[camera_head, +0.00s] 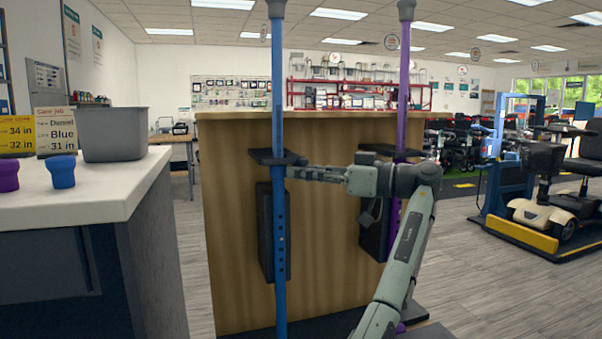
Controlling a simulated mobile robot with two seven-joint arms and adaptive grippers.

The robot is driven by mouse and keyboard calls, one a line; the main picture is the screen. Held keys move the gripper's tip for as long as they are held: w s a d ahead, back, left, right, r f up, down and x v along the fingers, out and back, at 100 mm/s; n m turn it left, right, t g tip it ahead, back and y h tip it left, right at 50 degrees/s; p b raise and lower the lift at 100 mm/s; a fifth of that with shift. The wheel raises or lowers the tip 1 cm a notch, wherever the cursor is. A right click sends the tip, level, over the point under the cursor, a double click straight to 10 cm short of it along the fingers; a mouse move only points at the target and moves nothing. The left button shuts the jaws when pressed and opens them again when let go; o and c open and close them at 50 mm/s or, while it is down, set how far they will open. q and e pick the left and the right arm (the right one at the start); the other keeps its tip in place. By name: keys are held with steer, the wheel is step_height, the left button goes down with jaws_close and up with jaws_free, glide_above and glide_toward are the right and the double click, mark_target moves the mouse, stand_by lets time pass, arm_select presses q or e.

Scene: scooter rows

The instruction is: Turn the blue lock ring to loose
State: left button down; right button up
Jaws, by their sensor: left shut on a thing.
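The blue cane (279,90) stands upright in front of a wooden panel, held by a dark clamp (262,155). The lower part of its shaft has a row of holes. My left gripper (290,172) reaches in from the right side and is shut at the blue cane just below the clamp, where the blue lock ring (279,171) sits. The fingers partly cover the ring, and its turn position cannot be read. A purple cane (403,90) stands to the right in a similar clamp, its lower part behind my arm. My right gripper is not in view.
A white counter (100,190) at left carries a grey bin (115,134), a blue cup-shaped piece (61,171), a purple one (8,175) and cards reading "Blue 31 in" (56,130) and "34 in, 32 in". A scooter (550,200) stands on a lift at right.

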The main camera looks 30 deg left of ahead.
arm_select(q)
steer(key=shift+w+g, duration=0.1)
steer(key=shift+g, duration=0.2)
steer(key=c, duration=1.5)
jaws_free()
steer(key=shift+c, duration=0.2)
steer(key=w+d, duration=0.2)
steer(key=d, duration=0.9)
steer(key=shift+d, duration=0.35)
steer(key=shift+w, duration=0.1)
